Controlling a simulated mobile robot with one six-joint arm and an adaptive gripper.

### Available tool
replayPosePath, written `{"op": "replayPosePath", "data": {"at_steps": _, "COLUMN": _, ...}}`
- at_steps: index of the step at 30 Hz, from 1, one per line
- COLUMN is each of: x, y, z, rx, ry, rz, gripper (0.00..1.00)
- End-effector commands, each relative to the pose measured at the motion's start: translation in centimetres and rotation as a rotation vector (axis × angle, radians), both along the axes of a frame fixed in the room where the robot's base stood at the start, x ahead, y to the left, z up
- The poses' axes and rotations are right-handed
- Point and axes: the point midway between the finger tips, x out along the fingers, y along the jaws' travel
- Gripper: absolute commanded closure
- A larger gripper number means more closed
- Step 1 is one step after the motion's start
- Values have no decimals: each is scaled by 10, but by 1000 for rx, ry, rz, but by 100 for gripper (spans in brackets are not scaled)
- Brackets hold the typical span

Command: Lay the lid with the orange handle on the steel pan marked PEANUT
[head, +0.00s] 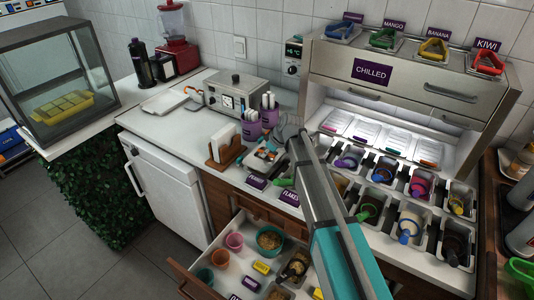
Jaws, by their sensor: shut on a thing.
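My gripper (281,135) is at the far end of my arm, low over the counter behind the small dark labels. It is shut, and a small orange part, seemingly the handle of the lid (270,149), shows right at its fingertips. The lid is small and partly covered by the gripper, so I cannot tell whether it touches anything below. A dark label (256,181), too small to read surely, stands at the counter's front edge below it; a second label reads FLAKES (291,196). The steel pan behind the labels is mostly hidden by my gripper and the lid.
A napkin holder (225,146) and purple cups (250,130) stand left of my gripper. The CHILLED cabinet (405,75) rises to the right, above several filled pans. An open drawer (215,262) with bowls juts out in front. Bare counter (185,128) lies further left.

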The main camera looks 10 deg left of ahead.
Motion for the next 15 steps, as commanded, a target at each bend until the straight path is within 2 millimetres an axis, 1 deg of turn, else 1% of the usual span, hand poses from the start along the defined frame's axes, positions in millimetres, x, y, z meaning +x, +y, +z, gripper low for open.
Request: {"op": "replayPosePath", "data": {"at_steps": 15, "x": 1, "y": -1, "z": -7, "rx": 0, "ry": 0, "rz": -1, "gripper": 100}}
